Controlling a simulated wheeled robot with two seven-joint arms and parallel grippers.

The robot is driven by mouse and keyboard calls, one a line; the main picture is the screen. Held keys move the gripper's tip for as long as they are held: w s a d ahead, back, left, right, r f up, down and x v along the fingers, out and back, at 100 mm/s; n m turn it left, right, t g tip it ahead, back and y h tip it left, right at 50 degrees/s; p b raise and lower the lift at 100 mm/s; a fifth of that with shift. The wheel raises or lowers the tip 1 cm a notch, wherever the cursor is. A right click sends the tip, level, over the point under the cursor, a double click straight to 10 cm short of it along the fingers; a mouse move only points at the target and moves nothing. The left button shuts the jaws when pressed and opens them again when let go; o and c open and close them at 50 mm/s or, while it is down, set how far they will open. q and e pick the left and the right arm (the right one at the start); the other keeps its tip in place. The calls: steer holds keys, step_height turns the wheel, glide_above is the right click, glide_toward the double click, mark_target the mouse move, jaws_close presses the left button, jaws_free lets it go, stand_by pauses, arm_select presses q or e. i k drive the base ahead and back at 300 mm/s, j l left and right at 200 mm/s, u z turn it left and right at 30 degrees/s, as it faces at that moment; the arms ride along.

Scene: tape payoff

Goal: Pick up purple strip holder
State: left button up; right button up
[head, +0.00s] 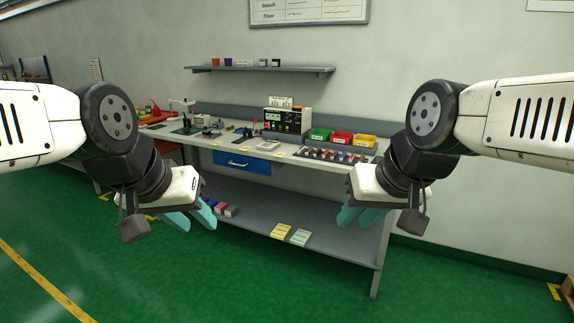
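A small purple item (210,202) sits on the grey lower shelf of the workbench, partly hidden behind my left gripper (190,220). A small purple-blue holder (228,62) also stands on the wall shelf. I cannot tell from this distance which one is the strip holder. My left gripper, with teal fingers, is open and empty in front of the bench's left part. My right gripper (360,217) is open and empty in front of its right part. Both look well apart from the purple things.
The workbench (225,143) carries a meter box (287,121), green, red and yellow bins (341,138) and a row of small parts (335,155). Its blue drawer (243,163) is shut. Yellow cards (280,231) lie on the lower shelf. The green floor (230,285) in front is clear.

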mark_target(335, 154)
steer(key=i, duration=0.7)
steer(key=i+z, duration=0.15)
steer(key=i, duration=0.55)
steer(key=i+j, duration=0.2)
steer(key=i, duration=0.45)
steer(key=i+z, duration=0.25)
